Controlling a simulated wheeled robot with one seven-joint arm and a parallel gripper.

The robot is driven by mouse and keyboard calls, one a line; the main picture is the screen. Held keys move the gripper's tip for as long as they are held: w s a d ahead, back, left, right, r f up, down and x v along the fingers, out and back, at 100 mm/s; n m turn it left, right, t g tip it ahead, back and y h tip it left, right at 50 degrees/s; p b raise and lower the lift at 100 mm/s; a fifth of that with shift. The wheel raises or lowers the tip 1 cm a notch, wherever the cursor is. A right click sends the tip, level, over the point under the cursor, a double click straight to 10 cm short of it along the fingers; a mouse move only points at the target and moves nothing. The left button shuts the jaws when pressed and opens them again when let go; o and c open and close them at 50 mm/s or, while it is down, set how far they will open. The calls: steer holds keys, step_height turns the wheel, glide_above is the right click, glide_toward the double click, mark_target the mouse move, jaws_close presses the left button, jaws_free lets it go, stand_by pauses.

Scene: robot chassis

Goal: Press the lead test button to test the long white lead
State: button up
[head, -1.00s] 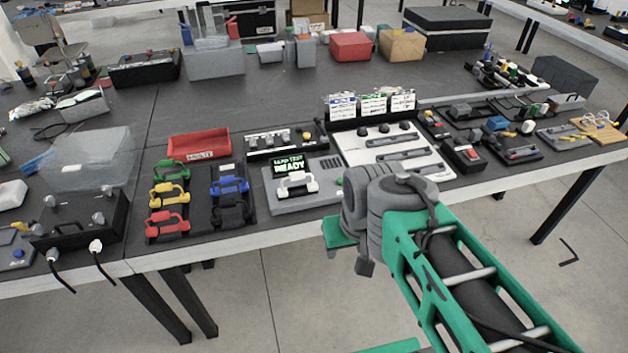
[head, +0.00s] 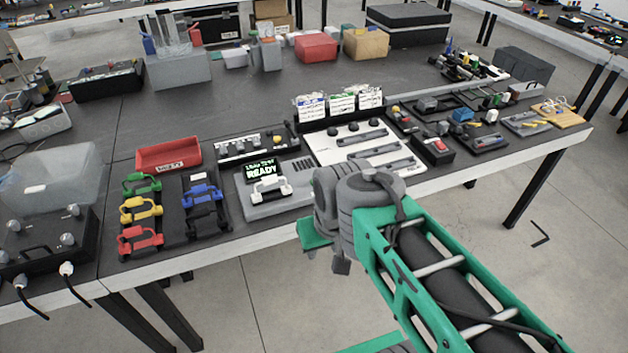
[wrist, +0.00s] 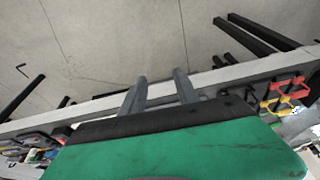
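The lead tester (head: 268,206) is a grey box near the front edge of the bench. Its small screen (head: 266,168) reads "READY" in green. A white lead with a handle-like grip (head: 271,188) lies on top of the tester. I cannot make out the test button; my arm stands close to the tester's right side. My gripper (wrist: 160,88) shows in the wrist view with its two grey fingers apart and nothing between them.
Green, yellow, red, blue and black handled leads stand left of the tester, with a red tray (head: 168,157) behind them. A white panel with slots (head: 345,134) is to the right.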

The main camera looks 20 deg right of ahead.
jaws_close()
stand_by(1.4)
